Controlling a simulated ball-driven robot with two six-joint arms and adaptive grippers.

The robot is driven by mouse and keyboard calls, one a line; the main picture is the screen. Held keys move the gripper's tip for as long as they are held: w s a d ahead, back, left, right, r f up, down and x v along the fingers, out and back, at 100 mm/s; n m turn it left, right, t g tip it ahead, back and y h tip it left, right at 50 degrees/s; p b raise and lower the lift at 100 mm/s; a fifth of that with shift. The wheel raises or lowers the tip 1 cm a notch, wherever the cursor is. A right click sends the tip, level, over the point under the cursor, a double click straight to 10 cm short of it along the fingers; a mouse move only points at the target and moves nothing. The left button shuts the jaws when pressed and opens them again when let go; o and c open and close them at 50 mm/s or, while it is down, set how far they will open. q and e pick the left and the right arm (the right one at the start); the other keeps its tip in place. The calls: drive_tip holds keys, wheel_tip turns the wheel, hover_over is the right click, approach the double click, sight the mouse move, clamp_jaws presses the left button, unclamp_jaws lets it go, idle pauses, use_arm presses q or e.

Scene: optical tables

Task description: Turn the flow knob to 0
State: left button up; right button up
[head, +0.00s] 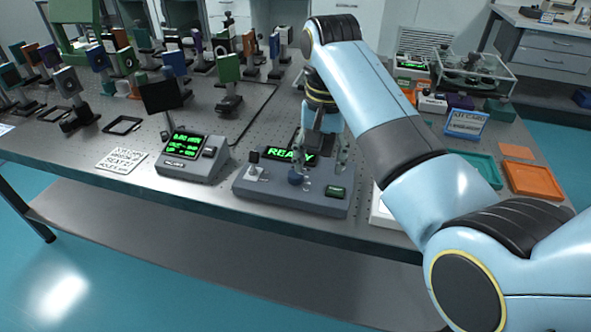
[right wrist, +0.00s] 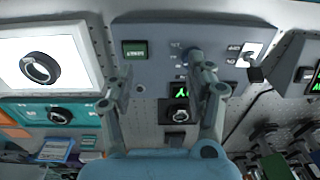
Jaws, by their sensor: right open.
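A grey control panel (head: 270,191) with a green "READY" display (head: 291,154) stands near the table's front edge. A small round blue-grey knob (head: 295,177) sits on its top; it also shows in the right wrist view (right wrist: 190,56). Its label and setting are too small to read, so I cannot tell if it is the flow knob. My right gripper (head: 323,165) is open above the panel, fingers pointing down. In the right wrist view, the gripper (right wrist: 165,72) has the knob near its right-hand finger; I cannot tell whether they touch. My left gripper is not in view.
A power meter (head: 190,157) stands left of the panel. Optical mounts crowd the back left.

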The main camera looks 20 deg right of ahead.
sight(296, 174)
drive_tip(key=w+a+r, duration=0.3)
drive_tip(key=w+r, duration=0.1)
drive_tip(key=w, duration=0.1)
drive_tip(key=shift+m+g, duration=0.3)
drive_tip(key=shift+m, duration=0.1)
drive_tip(key=f, duration=1)
drive_tip(key=shift+s+a+f+b, duration=0.1)
drive_tip(key=shift+s+f+b, duration=0.1)
drive_tip(key=shift+b, duration=0.1)
